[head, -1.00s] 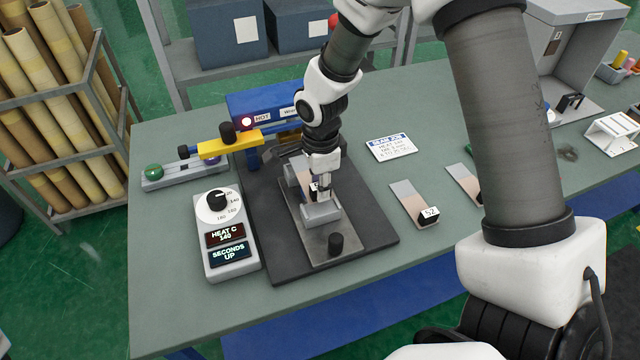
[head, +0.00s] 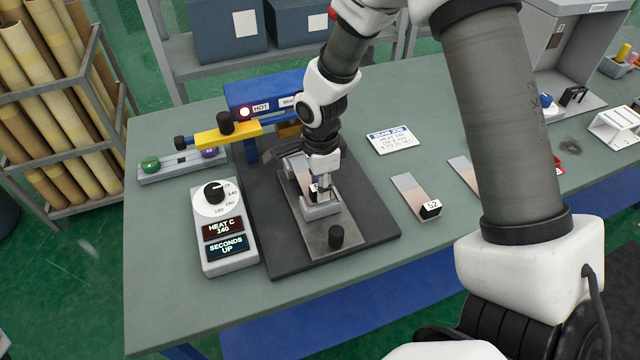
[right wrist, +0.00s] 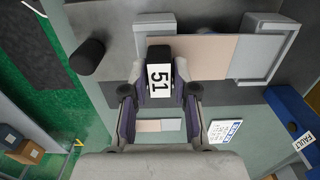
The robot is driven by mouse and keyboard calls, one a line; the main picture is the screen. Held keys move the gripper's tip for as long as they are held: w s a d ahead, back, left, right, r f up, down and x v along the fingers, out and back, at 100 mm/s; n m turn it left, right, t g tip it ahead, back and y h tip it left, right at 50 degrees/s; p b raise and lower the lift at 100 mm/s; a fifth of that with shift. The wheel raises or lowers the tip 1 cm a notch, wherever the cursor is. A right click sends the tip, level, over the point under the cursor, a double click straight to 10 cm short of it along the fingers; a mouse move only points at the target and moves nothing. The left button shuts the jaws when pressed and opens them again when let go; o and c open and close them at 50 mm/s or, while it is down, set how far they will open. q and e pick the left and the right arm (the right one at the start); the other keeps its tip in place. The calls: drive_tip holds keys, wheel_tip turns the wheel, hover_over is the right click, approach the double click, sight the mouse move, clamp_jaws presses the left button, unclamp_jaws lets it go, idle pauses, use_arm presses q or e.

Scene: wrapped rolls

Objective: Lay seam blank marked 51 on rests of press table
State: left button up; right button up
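The seam blank marked 51 (right wrist: 210,57) is a pale tan strip with a black end block (right wrist: 160,50) that carries the label. It lies level across the press table's two grey rests, its far end at the rear rest (right wrist: 272,52) and its block by the front rest (head: 322,208). I cannot tell whether it touches both. My right gripper (right wrist: 160,88) has a fingertip close against each side of the block, and appears closed on it. In the head view my right gripper (head: 321,191) hides most of the blank. My left gripper is out of view.
The blue press (head: 262,97) with a yellow arm (head: 225,138) stands behind. A black knob (head: 336,236) rises at the plate's front. The heat control box (head: 226,232) is to the left. Blank 52 (head: 410,190) and a job card (head: 390,140) lie to the right.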

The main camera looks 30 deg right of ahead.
drive_tip(key=shift+o, duration=1.1)
wheel_tip(320, 180, up, 12)
drive_tip(key=shift+s, duration=0.1)
